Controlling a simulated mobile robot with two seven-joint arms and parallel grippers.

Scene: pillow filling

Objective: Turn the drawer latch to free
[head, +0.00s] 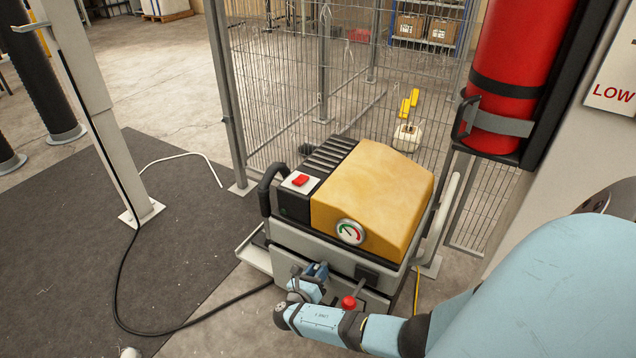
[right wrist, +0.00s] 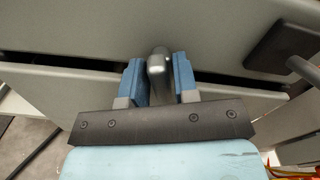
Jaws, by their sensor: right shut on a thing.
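The drawer latch (right wrist: 159,66) is a rounded grey metal piece at the gap above the drawer front (right wrist: 75,92) in the right wrist view. My right gripper (head: 316,270) is at the front of the machine (head: 330,242). In the right wrist view its two blue fingers (right wrist: 157,80) stand on either side of the latch and are shut on it. In the head view the latch is hidden by the gripper. A dark gap shows along the drawer's top edge. My left gripper is in neither view.
A lever with a red knob (head: 349,302) is close right of my right gripper. The machine has a yellow cover (head: 375,190), a gauge (head: 350,231) and a red button (head: 300,180). A wire fence (head: 290,100) stands behind. A black cable (head: 180,328) lies on the floor at left.

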